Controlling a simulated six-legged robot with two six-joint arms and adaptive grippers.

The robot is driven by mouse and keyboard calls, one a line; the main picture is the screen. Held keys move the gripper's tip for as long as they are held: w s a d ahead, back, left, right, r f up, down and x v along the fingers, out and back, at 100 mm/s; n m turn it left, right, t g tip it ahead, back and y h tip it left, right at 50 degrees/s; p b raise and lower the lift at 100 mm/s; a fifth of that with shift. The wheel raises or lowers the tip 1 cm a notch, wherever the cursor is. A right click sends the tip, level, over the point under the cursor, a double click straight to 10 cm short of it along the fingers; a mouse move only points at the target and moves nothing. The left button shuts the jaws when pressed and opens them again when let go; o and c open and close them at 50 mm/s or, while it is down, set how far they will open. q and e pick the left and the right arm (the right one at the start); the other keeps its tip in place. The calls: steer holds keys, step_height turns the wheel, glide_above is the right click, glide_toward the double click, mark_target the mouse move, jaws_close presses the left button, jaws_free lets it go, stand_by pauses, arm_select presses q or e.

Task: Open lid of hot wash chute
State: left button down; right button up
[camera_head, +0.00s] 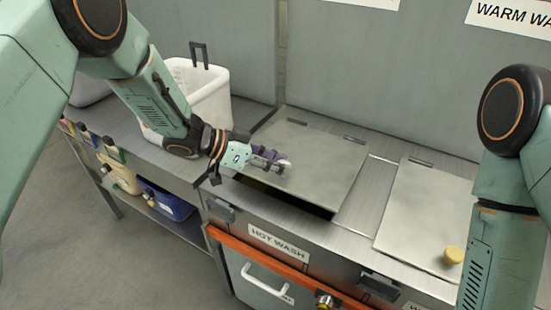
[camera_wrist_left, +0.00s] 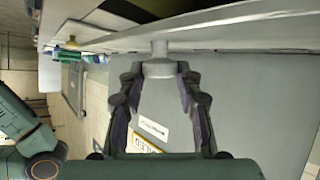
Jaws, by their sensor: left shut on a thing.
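The hot wash chute lid (camera_head: 318,168) is a flat grey metal panel on the counter, above the HOT WASH label (camera_head: 278,243). Its front edge is slightly raised, with a dark gap under it, while its back edge stays at the hinges. My left gripper (camera_head: 280,163) is shut on the lid's knob near the front left edge. In the left wrist view the pale knob (camera_wrist_left: 160,66) sits between the fingertips of my left gripper (camera_wrist_left: 158,82). My right arm shows at the right, but its gripper is out of view.
A second lid (camera_head: 425,215) with a yellowish knob (camera_head: 453,255) lies flat to the right. A white basket (camera_head: 205,92) stands behind my left arm. An orange rail (camera_head: 285,267) and a door handle (camera_head: 268,281) run along the front. Coloured containers (camera_head: 165,203) sit on the lower left shelf.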

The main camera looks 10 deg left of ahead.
arm_select(q)
steer(key=w+d+r+n+g+y+p, duration=0.1)
steer(key=w+r+p, duration=0.2)
steer(key=r+p, duration=0.2)
steer(key=w+d+r+n+g+y+p, duration=0.1)
steer(key=w+r+g+p, duration=0.1)
steer(key=r+p, duration=0.3)
steer(key=shift+w+d+r+g, duration=0.3)
steer(key=shift+w+r, duration=0.5)
steer(key=shift+r, duration=0.05)
